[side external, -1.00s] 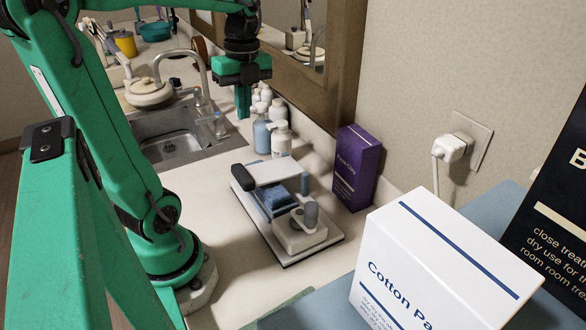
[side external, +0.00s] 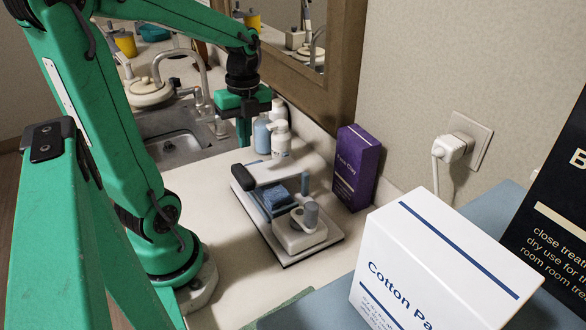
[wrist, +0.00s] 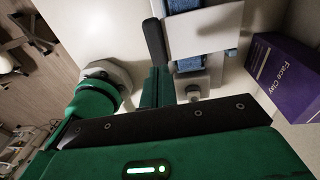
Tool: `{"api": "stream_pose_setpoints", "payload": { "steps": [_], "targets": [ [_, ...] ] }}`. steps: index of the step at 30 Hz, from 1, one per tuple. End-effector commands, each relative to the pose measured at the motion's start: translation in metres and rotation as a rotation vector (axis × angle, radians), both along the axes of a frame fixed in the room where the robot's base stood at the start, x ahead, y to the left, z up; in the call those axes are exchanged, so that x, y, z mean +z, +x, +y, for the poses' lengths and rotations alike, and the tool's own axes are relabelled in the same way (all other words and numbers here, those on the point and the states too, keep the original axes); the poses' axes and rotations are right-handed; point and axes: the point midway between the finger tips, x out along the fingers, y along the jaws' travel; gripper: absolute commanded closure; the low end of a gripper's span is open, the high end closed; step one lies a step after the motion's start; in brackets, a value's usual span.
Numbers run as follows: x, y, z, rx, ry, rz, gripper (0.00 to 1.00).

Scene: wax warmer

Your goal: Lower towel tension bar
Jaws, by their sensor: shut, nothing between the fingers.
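The wax warmer stand (side external: 290,215) sits on the counter. Its white tension bar (side external: 283,168) crosses above a blue towel (side external: 277,198), with a black handle (side external: 243,177) at its left end. The wrist view shows the bar (wrist: 207,32), the handle (wrist: 154,42) and bits of towel (wrist: 188,64). My gripper (side external: 244,133) is shut and empty, pointing down just behind the bar and handle on the sink side. In the wrist view, its fingers (wrist: 157,88) appear close to the handle's end. I cannot tell whether they touch.
White and blue bottles (side external: 272,130) stand close to the right of my gripper. A purple box (side external: 356,167) stands right of the stand. The sink (side external: 175,145) lies behind, and a cotton pad box (side external: 435,265) is in the foreground.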

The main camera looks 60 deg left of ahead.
Motion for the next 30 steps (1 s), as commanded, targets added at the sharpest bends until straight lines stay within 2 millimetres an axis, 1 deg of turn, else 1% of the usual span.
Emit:
{"api": "stream_pose_setpoints", "payload": {
  "steps": [1, 6, 12, 19, 30],
  "targets": [
    [-0.009, -0.002, 0.000, 0.001, -0.002, 0.004, 1.00],
    [-0.034, -0.004, 0.000, 0.001, -0.002, 0.003, 1.00],
    [-0.057, -0.007, 0.000, 0.001, -0.002, 0.002, 1.00],
    [-0.069, -0.008, 0.000, 0.001, -0.001, 0.000, 1.00],
    [-0.070, -0.008, 0.000, 0.001, -0.001, -0.001, 1.00]
  ]
}}
